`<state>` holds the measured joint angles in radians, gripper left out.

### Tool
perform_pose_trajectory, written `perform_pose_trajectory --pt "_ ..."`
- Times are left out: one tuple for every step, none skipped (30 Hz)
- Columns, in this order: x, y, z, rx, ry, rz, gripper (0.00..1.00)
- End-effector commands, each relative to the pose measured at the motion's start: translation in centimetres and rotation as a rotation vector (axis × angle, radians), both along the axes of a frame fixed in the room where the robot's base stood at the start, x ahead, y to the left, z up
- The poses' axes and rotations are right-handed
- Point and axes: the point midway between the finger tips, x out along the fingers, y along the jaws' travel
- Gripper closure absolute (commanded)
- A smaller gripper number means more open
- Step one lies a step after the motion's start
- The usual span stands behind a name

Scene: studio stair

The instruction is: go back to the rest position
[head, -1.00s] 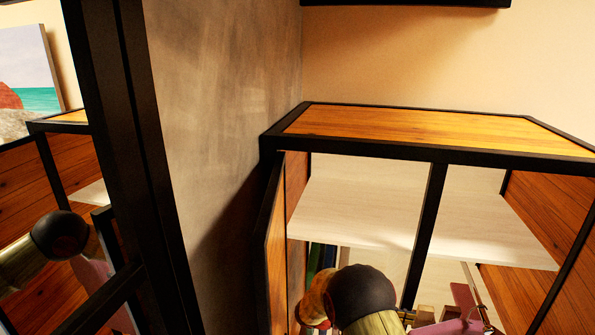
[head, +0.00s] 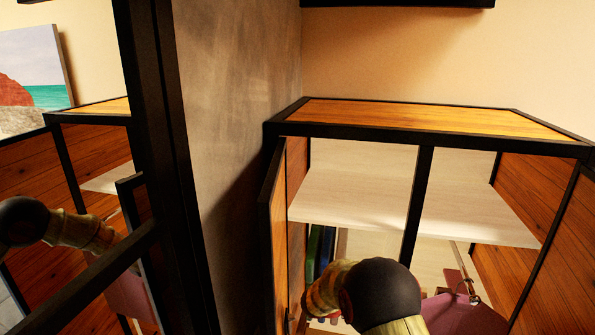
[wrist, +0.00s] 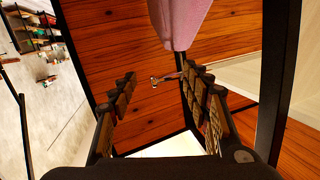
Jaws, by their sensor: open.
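My gripper (wrist: 158,82) shows in the wrist view with its two jointed fingers spread apart and nothing between them. A wooden panel (wrist: 115,50) with a small metal piece (wrist: 155,81) lies beyond the fingertips. A pink cloth (wrist: 180,18) hangs just above the right finger; I cannot tell if they touch. In the head view my arm rises at the bottom in front of the open cabinet and hides part of its inside. The gripper itself does not show there.
The black-framed cabinet (head: 420,115) has an open door (head: 276,235) at its left and a pale shelf (head: 355,197). Books (head: 320,250) and a mauve garment (head: 462,313) are below the shelf. A black-framed mirror (head: 168,160) stands left. Floor (wrist: 45,110) shows at the wrist view's left.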

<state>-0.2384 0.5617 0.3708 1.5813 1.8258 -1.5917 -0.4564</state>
Motion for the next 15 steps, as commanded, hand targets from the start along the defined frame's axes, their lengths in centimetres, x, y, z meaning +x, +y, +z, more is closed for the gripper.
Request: perform_pose_trajectory --pt "0.9 -0.2 0.0 0.02 -0.028 0.041 0.52" --pt "1.5 -0.3 0.1 0.031 -0.044 0.068 0.52" --pt "2.4 -0.4 0.4 0.049 -0.068 0.109 0.52" --pt "3.1 -0.5 0.5 0.062 -0.085 0.139 0.52" --pt "3.8 -0.5 0.8 0.076 -0.103 0.172 0.52" --pt "4.8 -0.4 1.1 0.098 -0.126 0.223 0.52" --pt "5.6 -0.3 1.4 0.113 -0.147 0.265 0.52" --pt "6.4 -0.2 1.8 0.132 -0.168 0.311 0.52" --pt "7.5 0.2 2.4 0.157 -0.196 0.379 0.52" --pt "8.3 0.6 2.8 0.177 -0.215 0.435 0.52" --pt "9.1 1.0 3.4 0.197 -0.234 0.495 0.52" --pt "9.9 1.8 4.1 0.225 -0.256 0.576 0.52" --pt "10.4 2.5 4.7 0.245 -0.267 0.637 0.52" --pt "10.8 3.2 5.2 0.265 -0.277 0.697 0.52" --pt "11.1 4.3 5.8 0.29 -0.284 0.777 0.52"
